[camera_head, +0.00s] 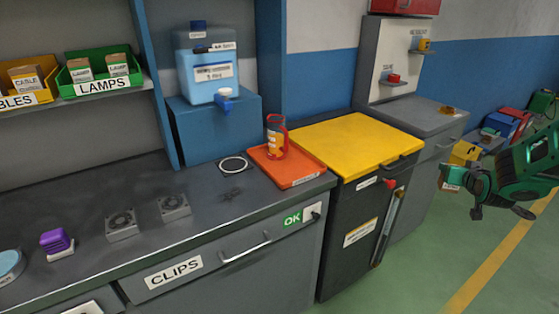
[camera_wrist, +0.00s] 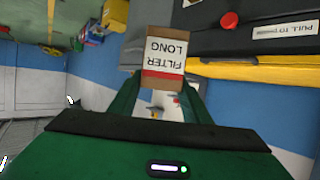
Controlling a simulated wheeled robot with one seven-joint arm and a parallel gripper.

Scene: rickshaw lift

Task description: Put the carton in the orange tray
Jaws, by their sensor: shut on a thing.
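The carton (camera_wrist: 163,55), a brown box with a white and red "FILTER LONG" label, is between the green fingers of my gripper (camera_wrist: 158,88) in the wrist view. My gripper is shut on it. In the head view my gripper (camera_head: 462,182) is at the far right, over the floor, with the carton (camera_head: 449,186) showing small and partly hidden at its tip. The orange tray (camera_head: 308,180) lies on the dark workbench at the centre, well to the left of my gripper. A red-handled bottle stands on the tray.
A yellow-topped cabinet (camera_head: 358,143) stands between the tray and my gripper. A blue jug (camera_head: 205,65) stands on a blue stand behind the tray.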

